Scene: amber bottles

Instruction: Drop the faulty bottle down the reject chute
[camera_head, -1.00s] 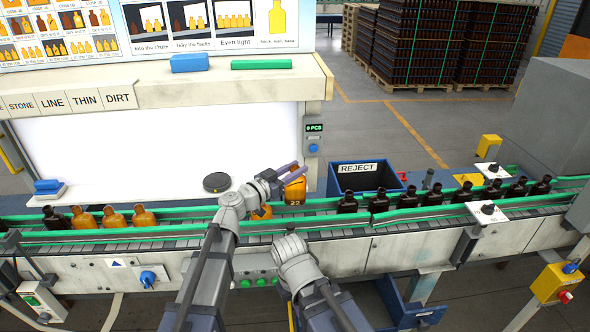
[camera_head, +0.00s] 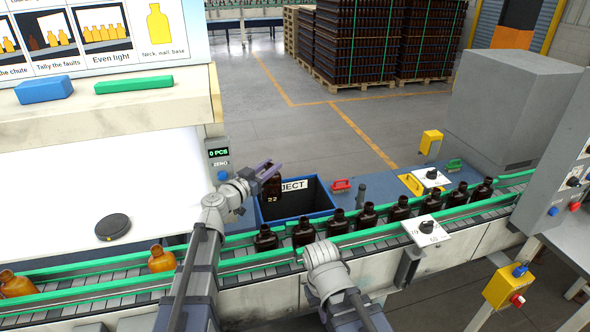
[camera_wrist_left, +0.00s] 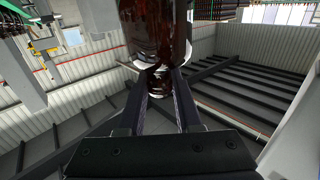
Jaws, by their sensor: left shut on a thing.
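My left gripper (camera_head: 267,168) is shut on a bottle (camera_head: 270,187) marked 22, which looks dark brown here. The bottle hangs upright, in front of the left part of the reject chute (camera_head: 323,197), a blue open-topped box with a dark inside. It hides part of the REJECT label (camera_head: 293,185). I cannot tell whether its base is above the opening or still short of it. In the left wrist view the fingers (camera_wrist_left: 162,75) close around the glossy brown bottle (camera_wrist_left: 155,30). Of my right arm only a grey link shows; its gripper is out of sight.
Several dark bottles (camera_head: 303,232) stand on the conveyor (camera_head: 240,263) between green rails, in front of the chute. Amber bottles (camera_head: 161,259) stand further left before the white light panel (camera_head: 60,190). A counter box (camera_head: 219,155) reads 0 PCS. A red-handled item (camera_head: 340,185) lies right of the chute.

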